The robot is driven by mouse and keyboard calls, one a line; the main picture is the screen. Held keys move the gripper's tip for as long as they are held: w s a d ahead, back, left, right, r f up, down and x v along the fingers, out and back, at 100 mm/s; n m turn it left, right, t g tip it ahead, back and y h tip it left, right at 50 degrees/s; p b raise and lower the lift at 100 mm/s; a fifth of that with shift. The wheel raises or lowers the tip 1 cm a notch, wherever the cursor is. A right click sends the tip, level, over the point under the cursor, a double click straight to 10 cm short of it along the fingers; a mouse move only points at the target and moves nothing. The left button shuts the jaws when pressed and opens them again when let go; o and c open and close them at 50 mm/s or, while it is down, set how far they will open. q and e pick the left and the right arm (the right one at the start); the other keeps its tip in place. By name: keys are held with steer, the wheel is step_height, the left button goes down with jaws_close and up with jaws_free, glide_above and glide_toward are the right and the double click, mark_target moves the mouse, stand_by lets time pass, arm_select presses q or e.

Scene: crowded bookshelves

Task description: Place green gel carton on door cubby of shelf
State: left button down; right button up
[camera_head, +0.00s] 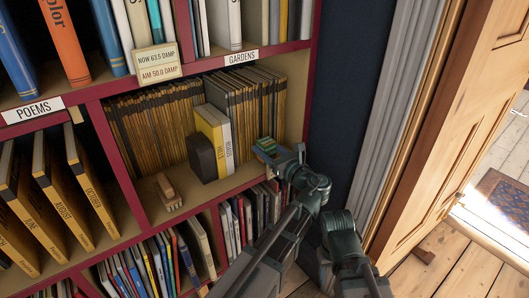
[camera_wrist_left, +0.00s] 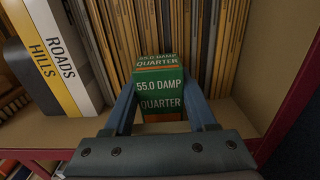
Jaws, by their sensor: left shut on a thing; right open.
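The green gel carton (camera_head: 266,146) is at the right end of the cubby below the GARDENS label, the cubby nearest the door. In the left wrist view the carton (camera_wrist_left: 160,92) reads "55.0 DAMP QUARTER" and has an orange top edge. My left gripper (camera_head: 277,153) is shut on it, with one finger on each side in the left wrist view (camera_wrist_left: 161,106). Upright spines stand behind the carton. I cannot tell whether its base touches the cubby floor (camera_wrist_left: 235,112). My right gripper's fingers are not in view.
White and yellow books (camera_head: 214,137), a dark block (camera_head: 201,158) and a wooden item (camera_head: 168,192) stand left of the carton. A card (camera_head: 157,61) above reads "NOW 63.5 DAMP, AIM 50.0 DAMP". The red cubby side wall (camera_wrist_left: 299,100) is close on the right. An open wooden door (camera_head: 440,130) is further right.

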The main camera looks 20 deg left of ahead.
arm_select(q)
steer(key=shift+f+b, duration=0.4)
steer(key=shift+b, duration=0.05)
steer(key=shift+s+f, duration=0.1)
steer(key=shift+f, duration=0.05)
steer(key=shift+c, duration=1)
jaws_free()
